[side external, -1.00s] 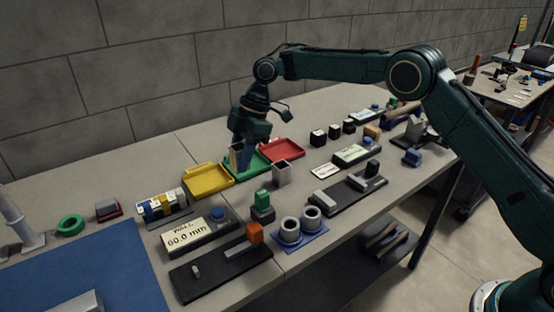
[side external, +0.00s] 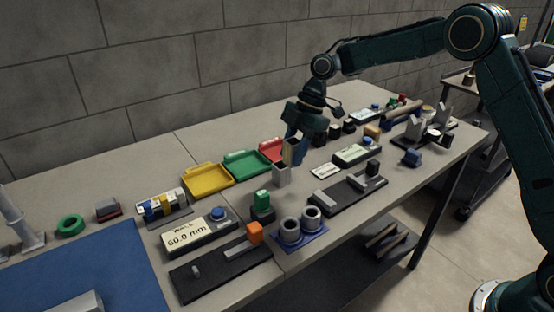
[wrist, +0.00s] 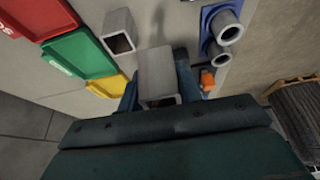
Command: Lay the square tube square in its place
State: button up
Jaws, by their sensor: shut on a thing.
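My gripper (side external: 297,152) is shut on a grey square tube (side external: 289,151). It hangs above the bench near the red tray. In the wrist view the held square tube (wrist: 156,72) sits between the two blue fingers, its open end towards the camera. A second grey square tube (side external: 281,176) stands upright on the bench, just below and in front of the held one. It also shows in the wrist view (wrist: 118,31), beside the held tube and apart from it. I cannot tell which spot is the tube's place.
Yellow (side external: 207,181), green (side external: 241,166) and red (side external: 270,152) trays stand in a row behind. Two grey rings (side external: 300,226) stand on a blue plate in front. Dark fixtures (side external: 347,190) lie to the right.

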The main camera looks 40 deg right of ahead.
send_over(333, 198)
jog(key=w, duration=0.1)
jog(key=shift+s+d+f, duration=0.4)
jog(key=shift+s+d, duration=0.15)
jog(key=shift+d, duration=0.15)
jog(key=shift+f, duration=0.2)
jog(key=shift+f, duration=2.35)
jog(key=shift+f, duration=1.45)
dwell(0.9)
jog(key=o, duration=1.3)
jog(key=shift+c, duration=0.2)
jog(key=shift+r, duration=0.1)
jog(key=v, duration=1.3)
jog(key=shift+r, duration=0.3)
